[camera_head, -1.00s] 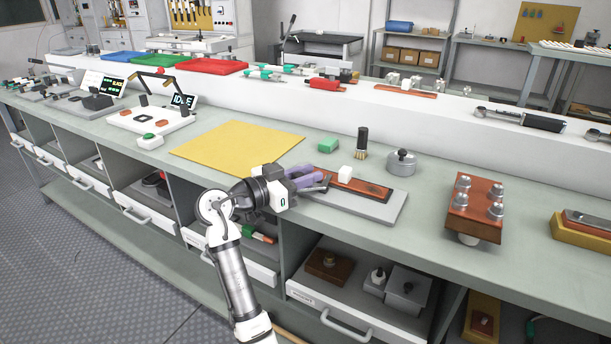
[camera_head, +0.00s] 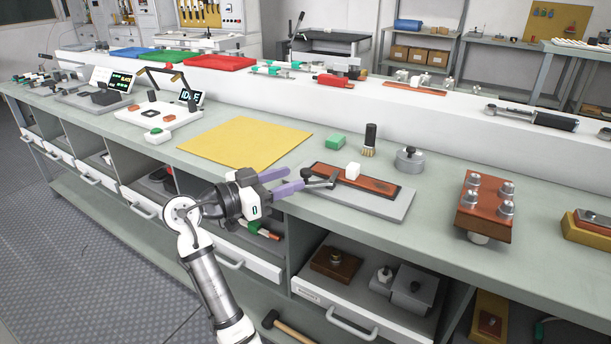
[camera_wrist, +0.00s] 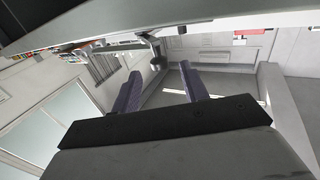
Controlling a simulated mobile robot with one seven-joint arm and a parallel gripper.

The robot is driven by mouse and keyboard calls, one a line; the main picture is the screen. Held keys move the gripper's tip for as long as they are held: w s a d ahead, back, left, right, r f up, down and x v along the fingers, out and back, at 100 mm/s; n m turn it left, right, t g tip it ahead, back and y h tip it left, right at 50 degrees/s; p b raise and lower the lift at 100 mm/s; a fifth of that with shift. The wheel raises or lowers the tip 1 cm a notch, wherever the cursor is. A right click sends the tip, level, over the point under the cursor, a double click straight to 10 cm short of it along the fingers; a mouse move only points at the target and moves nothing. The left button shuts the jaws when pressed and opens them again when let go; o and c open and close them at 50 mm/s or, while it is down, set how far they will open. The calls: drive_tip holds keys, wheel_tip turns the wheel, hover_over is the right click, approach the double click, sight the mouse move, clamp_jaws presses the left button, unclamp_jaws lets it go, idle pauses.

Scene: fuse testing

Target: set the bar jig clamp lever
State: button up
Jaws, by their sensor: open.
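The bar jig is a grey base plate (camera_head: 385,207) with a red-brown bar (camera_head: 378,186) and a small white block (camera_head: 352,171) on it. Its clamp lever (camera_head: 320,183) is at the plate's left end, with a dark knob toward my gripper. My gripper (camera_head: 303,180) has purple fingers and is open and empty, just left of the lever at the bench's front edge. In the wrist view, my open gripper (camera_wrist: 160,75) has the lever's round knob (camera_wrist: 156,62) showing between and beyond its fingertips. Contact cannot be told.
A yellow mat (camera_head: 245,142) lies left of the jig. A brown block with metal knobs (camera_head: 484,207) is to the right. Open drawers (camera_head: 345,312) lie below the bench edge.

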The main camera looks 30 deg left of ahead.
drive_tip(key=v, duration=0.6)
drive_tip(key=shift+s, duration=0.3)
drive_tip(key=shift+a, duration=0.15)
